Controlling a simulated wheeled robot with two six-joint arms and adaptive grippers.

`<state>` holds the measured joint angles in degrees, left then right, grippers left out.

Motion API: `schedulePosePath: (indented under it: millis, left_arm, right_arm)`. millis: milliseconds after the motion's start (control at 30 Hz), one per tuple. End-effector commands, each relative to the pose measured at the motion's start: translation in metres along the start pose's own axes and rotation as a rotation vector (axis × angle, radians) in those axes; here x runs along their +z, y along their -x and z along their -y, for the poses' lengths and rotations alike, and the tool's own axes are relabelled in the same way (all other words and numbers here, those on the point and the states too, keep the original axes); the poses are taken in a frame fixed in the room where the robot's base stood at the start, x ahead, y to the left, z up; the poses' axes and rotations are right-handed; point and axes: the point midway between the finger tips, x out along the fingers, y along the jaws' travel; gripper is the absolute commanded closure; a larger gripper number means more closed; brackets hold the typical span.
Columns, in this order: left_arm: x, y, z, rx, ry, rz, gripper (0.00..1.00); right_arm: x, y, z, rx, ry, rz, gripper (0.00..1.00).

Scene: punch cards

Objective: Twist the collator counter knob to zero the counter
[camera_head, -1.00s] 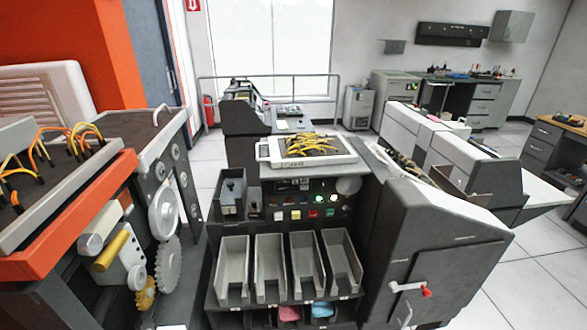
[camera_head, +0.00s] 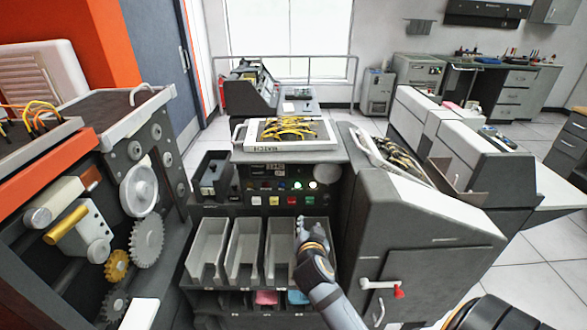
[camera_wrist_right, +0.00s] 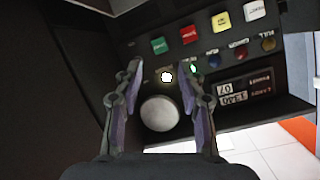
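The collator (camera_head: 190,240) stands in the middle of the head view. Its round pale grey knob (camera_head: 301,172) is at the right end of the dark front panel, beside the small counter windows (camera_head: 268,172). My right gripper (camera_head: 301,222) is in front of the card bins, lower than the knob in the picture. In the right wrist view, the open fingers (camera_wrist_right: 160,72) frame the knob (camera_wrist_right: 159,113) with nothing held; contact does not show. The counter windows (camera_wrist_right: 231,92) appear upside down there, with digits too small to read surely. My left gripper is not in view.
Coloured buttons (camera_head: 274,200) and lit lamps line the panel near the knob. A plugboard with yellow wires (camera_head: 246,140) lies on top. A grey cabinet with a red-tipped handle (camera_head: 399,292) stands close on the right. A geared machine (camera_head: 147,245) is on the left.

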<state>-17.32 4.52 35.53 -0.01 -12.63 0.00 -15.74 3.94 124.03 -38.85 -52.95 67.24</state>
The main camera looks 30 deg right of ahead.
Motion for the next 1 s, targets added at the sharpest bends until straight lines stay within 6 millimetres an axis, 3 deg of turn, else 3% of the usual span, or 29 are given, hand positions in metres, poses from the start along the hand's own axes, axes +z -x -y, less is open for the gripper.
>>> schedulePosePath:
  millis: [100,200,300,567,1000]
  left_arm:
    - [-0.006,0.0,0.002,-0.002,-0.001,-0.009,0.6]
    - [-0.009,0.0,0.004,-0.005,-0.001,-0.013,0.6]
    - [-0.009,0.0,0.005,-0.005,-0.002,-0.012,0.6]
    - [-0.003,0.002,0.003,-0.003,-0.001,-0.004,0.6]
    - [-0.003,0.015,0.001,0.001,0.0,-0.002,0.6]
  right_arm:
    - [-0.042,-0.005,0.03,-0.09,-0.179,-0.152,0.6]
    - [-0.069,-0.004,0.051,-0.173,-0.298,-0.243,0.6]
    - [-0.083,-0.003,0.064,-0.227,-0.365,-0.286,0.6]
    - [-0.089,-0.006,0.068,-0.245,-0.384,-0.295,0.6]
    - [-0.108,-0.057,0.078,-0.243,-0.382,-0.294,0.6]
